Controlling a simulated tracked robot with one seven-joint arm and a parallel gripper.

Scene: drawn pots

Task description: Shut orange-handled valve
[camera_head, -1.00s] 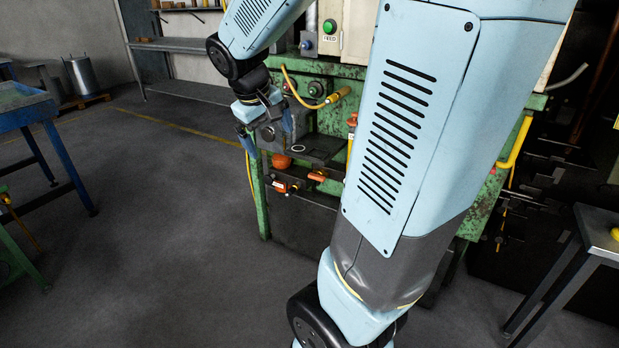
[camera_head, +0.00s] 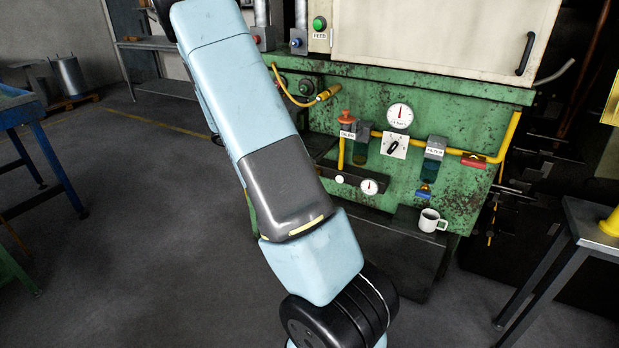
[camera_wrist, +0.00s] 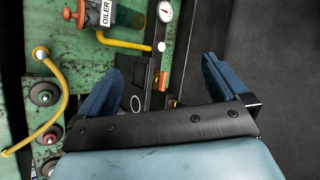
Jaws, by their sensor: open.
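My gripper (camera_wrist: 163,66) is open and empty in the wrist view, its two blue fingers spread apart. A small orange piece (camera_wrist: 172,102) shows between the fingers near the palm, beside a dark shelf. It may be part of the orange-handled valve, but I cannot tell, as my gripper's palm cuts it off. In the head view my own arm hides the gripper and the place where orange parts showed earlier. A red lever (camera_head: 475,161) sits on the yellow pipe at the right of the green machine (camera_head: 465,100).
An oiler with an orange cap (camera_head: 346,119), a pressure gauge (camera_head: 399,115), a filter (camera_head: 432,158) and a white mug (camera_head: 432,221) are on or at the machine front. A yellow hose (camera_wrist: 58,105) lies left in the wrist view. A metal table (camera_head: 590,235) stands right.

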